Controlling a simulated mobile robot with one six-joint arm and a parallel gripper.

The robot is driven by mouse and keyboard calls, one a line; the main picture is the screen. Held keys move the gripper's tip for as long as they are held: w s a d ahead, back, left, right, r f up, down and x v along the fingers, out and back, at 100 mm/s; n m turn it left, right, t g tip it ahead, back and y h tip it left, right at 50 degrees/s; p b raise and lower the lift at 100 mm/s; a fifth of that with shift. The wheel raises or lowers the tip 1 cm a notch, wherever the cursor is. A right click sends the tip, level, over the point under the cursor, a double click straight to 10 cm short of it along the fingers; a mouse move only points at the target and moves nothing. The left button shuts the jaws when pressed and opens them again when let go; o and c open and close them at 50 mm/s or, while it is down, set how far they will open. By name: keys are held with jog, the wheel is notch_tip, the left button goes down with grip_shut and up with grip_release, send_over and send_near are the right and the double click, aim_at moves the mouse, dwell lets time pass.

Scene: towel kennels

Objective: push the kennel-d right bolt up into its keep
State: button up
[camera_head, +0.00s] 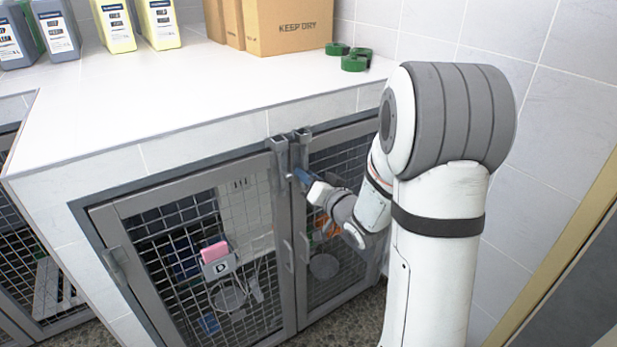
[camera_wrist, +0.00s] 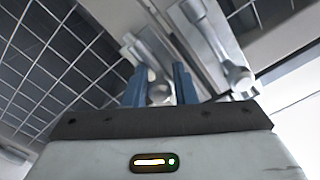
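A left bolt (camera_head: 281,165) and a right bolt (camera_head: 303,150) stand side by side where the doors meet, with grey brackets at the counter edge. My gripper (camera_head: 302,177) is at the right bolt, coming from the right. In the wrist view, my gripper's blue fingers (camera_wrist: 158,86) stand apart with a pale bolt knob (camera_wrist: 158,93) between them. Whether they clamp it is unclear. Another bolt knob (camera_wrist: 241,80) shows to the right.
Boxes (camera_head: 290,25), green rolls (camera_head: 353,60) and several bottles (camera_head: 110,25) stand on the counter (camera_head: 190,95). A tiled wall (camera_head: 560,110) is at the right. My arm hides part of the right door.

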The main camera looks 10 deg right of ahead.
aim_at(304, 161)
grip_shut()
jog(key=shift+r, duration=0.1)
notch_tip(304, 161, up, 4)
jog(key=shift+f+p, duration=0.2)
jog(key=shift+p, duration=0.9)
jog(key=shift+f, duration=0.1)
jog(key=o, duration=0.5)
grip_release()
